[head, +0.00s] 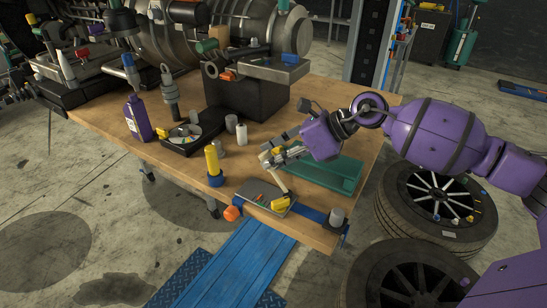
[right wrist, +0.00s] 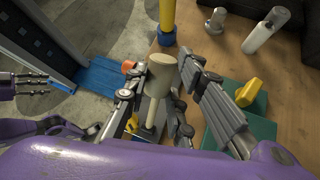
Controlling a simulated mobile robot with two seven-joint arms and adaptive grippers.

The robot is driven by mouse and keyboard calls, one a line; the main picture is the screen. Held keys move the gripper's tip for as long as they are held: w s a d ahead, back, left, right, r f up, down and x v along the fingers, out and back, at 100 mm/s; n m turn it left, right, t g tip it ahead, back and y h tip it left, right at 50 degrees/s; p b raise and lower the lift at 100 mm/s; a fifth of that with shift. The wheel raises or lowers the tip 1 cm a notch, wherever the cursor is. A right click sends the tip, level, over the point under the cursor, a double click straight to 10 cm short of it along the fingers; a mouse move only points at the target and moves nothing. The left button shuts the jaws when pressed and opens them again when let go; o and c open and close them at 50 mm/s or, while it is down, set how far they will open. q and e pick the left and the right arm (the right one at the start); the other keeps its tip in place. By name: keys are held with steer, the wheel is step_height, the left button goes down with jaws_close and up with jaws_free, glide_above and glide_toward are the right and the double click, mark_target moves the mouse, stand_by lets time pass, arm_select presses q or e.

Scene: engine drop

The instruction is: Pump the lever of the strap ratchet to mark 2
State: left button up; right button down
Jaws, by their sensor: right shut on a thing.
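The strap ratchet (head: 262,198) sits at the front edge of the wooden bench, on a blue strap (head: 310,213). It has a dark plate, a yellow part (head: 280,204) and an orange knob (head: 232,213) at its left. A pale lever (head: 279,178) with a thick knob rises from it, tilted; the knob (right wrist: 161,74) shows in the right wrist view. My right gripper (head: 268,159) is shut on the lever near its top, one finger on each side. My left gripper (right wrist: 30,85) is at the left edge of the right wrist view, open and empty. No mark is readable.
A yellow-and-blue cylinder (head: 213,165) stands to the left, a grey cylinder (head: 337,216) to the right. A black block (head: 245,95) stands behind. Tyres (head: 435,200) lie on the floor right of the bench.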

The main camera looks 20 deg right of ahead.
stand_by(0.3)
steer(key=c, duration=1.5)
jaws_free()
steer(key=v, duration=1.2)
